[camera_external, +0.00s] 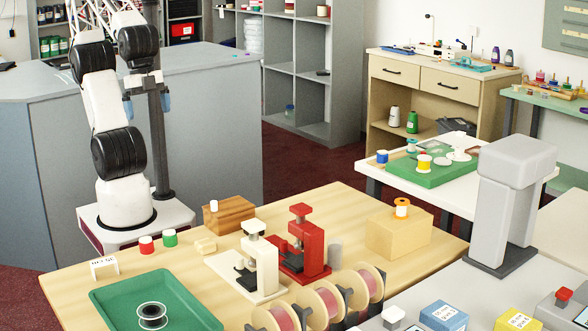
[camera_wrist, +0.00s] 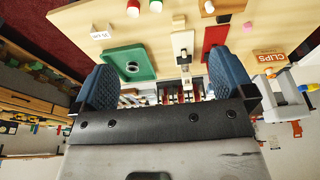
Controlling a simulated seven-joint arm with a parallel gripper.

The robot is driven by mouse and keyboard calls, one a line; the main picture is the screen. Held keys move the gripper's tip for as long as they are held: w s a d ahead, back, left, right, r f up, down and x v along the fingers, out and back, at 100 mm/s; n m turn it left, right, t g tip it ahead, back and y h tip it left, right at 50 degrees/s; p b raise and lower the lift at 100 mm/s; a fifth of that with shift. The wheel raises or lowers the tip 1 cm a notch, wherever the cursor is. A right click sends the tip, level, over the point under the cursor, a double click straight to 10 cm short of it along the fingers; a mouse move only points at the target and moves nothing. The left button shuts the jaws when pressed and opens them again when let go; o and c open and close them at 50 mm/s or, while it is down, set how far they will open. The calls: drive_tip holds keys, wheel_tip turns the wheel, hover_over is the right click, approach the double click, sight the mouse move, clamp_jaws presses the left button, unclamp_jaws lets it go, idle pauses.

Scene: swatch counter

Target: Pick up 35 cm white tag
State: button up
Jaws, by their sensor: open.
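In the wrist view the tag (camera_wrist: 100,34) shows at upper left, beside the tray. My gripper (camera_external: 147,105) is high above and behind the table, well away from the tag. In the wrist view my gripper (camera_wrist: 164,72) has its two blue fingers spread wide, with nothing held between them.
Red (camera_external: 147,245) and green (camera_external: 170,238) spools stand right of the tag. White (camera_external: 258,262) and red (camera_external: 305,245) presses stand mid-table. A wooden block (camera_external: 230,214) is behind them. Table around the tag is clear.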

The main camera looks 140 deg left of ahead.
drive_tip(key=w+d+f+m+t+h, duration=0.1)
drive_tip(key=w+d+f+t+h, duration=0.3)
drive_tip(key=w+d+f, duration=1.1)
drive_tip(key=s+d+f+t+y, duration=0.1)
drive_tip(key=d+f+t, duration=0.1)
drive_tip(key=f, duration=0.2)
drive_tip(key=s+d+f+t, duration=0.1)
drive_tip(key=d+f+t, duration=0.1)
drive_tip(key=d+f, duration=0.1)
drive_tip(key=s+d+f+t+y, duration=0.1)
drive_tip(key=s+d+f+t, duration=0.1)
drive_tip(key=f, duration=0.3)
drive_tip(key=shift+s+d+f+y, duration=0.1)
drive_tip(key=shift+d+y, duration=0.2)
drive_tip(key=shift+d, duration=0.1)
drive_tip(key=shift+s+f+t, duration=0.5)
drive_tip(key=shift+w, duration=0.1)
drive_tip(key=shift+x, duration=1.25)
drive_tip(key=shift+w+f, duration=0.1)
drive_tip(key=shift+w, duration=0.05)
